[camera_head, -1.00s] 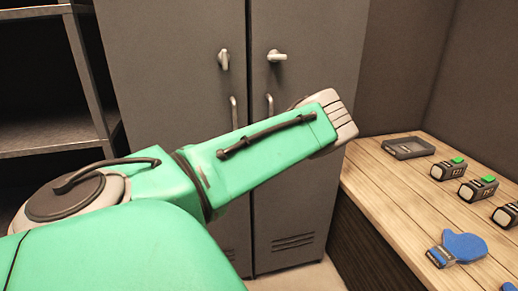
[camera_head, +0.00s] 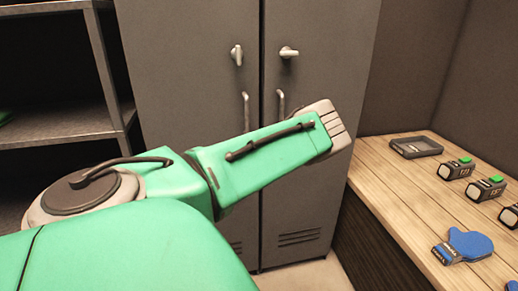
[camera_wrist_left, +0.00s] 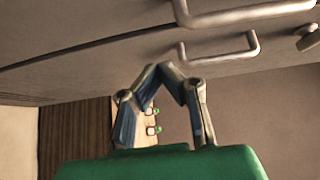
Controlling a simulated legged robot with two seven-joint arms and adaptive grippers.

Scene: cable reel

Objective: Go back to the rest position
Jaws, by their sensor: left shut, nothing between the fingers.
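My left arm reaches in from the left in the head view, green with a grey end section, in front of a grey two-door locker (camera_head: 200,90). Its gripper is hidden there behind the arm. In the left wrist view my left gripper (camera_wrist_left: 163,70) is shut, with its fingertips together and nothing between them. The fingertips appear near the metal bar handles (camera_wrist_left: 235,45) of the locker, but I cannot tell how far apart they are. My right gripper is in neither view.
A metal shelf (camera_head: 60,125) stands at the left. Some floor shows below the locker.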

